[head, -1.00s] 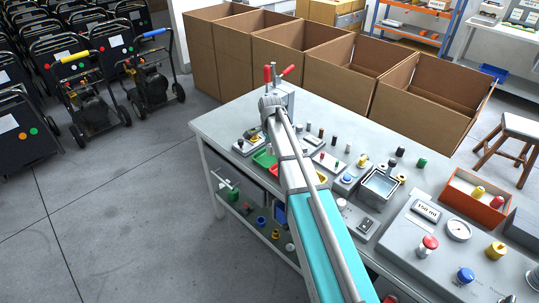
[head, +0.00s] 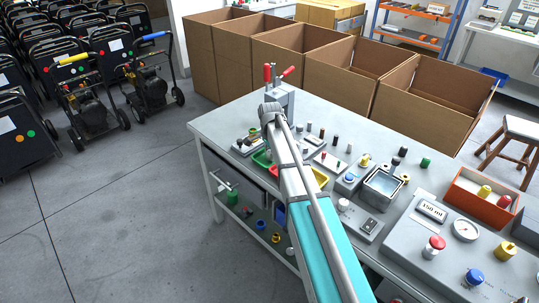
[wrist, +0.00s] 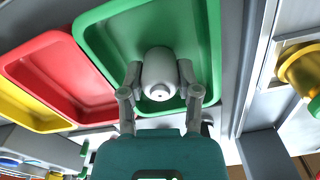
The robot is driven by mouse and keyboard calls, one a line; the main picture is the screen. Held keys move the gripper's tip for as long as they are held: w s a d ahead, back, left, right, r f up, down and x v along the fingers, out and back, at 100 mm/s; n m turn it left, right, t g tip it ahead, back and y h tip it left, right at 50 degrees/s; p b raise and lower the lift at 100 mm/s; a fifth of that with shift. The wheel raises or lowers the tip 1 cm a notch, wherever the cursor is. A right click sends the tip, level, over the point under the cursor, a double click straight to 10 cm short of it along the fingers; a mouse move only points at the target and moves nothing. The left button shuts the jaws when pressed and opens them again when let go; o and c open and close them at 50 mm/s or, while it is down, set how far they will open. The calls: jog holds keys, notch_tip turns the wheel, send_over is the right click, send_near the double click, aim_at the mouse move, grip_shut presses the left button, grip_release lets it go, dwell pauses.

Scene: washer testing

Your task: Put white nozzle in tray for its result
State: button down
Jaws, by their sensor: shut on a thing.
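In the wrist view my gripper (wrist: 160,88) is shut on the white nozzle (wrist: 158,66), a rounded white piece with a small hole in its near end. The nozzle shows over the green tray (wrist: 92,38); its height above the tray floor is hard to tell. The red tray (wrist: 60,72) and the yellow tray (wrist: 28,108) lie to the left, both empty where visible.
The bench (head: 225,125) holds several small nozzles, a water basin (head: 383,183), an orange box (head: 478,205) and a panel reading 150 ml (head: 432,211). A red-handled clamp (head: 280,95) stands at the far corner. Cardboard boxes (head: 425,105) line the back.

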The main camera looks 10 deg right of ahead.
jog(key=shift+f, duration=0.15)
jog(key=shift+c, duration=1.5)
grip_release()
notch_tip(320, 180, up, 12)
jog(key=p, duration=1.2)
jog(key=shift+r, duration=0.2)
jog(key=s+n, duration=1.4)
jog(key=s, duration=1.2)
jog(key=shift+a, duration=0.2)
